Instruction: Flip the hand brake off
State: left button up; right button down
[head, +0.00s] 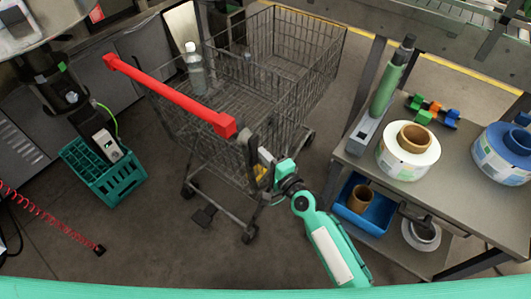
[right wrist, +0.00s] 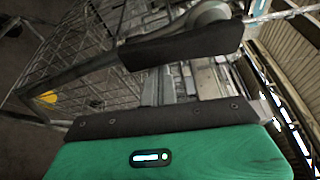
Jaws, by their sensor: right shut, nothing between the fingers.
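The wire cart (head: 290,60) with a red handle bar (head: 172,96) stands in the middle of the head view. A dark lever (head: 252,148), which looks like the hand brake, is at the cart's near right corner, below the handle's right end. In the right wrist view a black grip (right wrist: 180,46) on a grey rod lies across the picture, close ahead of the gripper. My right gripper (head: 265,157) is shut and empty beside the lever; I cannot tell whether it touches it. My left gripper is not in view.
A bottle (head: 194,68) stands in the cart. A green crate (head: 105,178) is on the floor at left. At right, a table (head: 455,163) bears label reels (head: 408,160) and a green-handled tool (head: 388,85); a blue bin (head: 366,207) sits below. Floor in front of the cart is mostly clear.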

jog(key=s+a+m+g+p, duration=0.1)
jog(key=m+p, duration=0.1)
jog(key=p, duration=0.2)
jog(key=s+a+m+g+p, duration=0.1)
jog(key=m+p, duration=0.1)
jog(key=p, duration=0.3)
jog(key=s+a+r+m+g+p, duration=0.1)
jog(key=s+m+p, duration=0.1)
jog(key=m+p, duration=0.1)
jog(key=shift+r+p, duration=0.1)
jog(key=shift+p, duration=0.6)
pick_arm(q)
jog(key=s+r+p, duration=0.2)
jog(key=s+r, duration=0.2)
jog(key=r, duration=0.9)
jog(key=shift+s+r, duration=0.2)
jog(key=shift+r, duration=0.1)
pick_arm(e)
jog(key=shift+s+a+r+m+g, duration=0.15)
jog(key=shift+s+a+m+g, duration=0.2)
jog(key=shift+s+m, duration=0.3)
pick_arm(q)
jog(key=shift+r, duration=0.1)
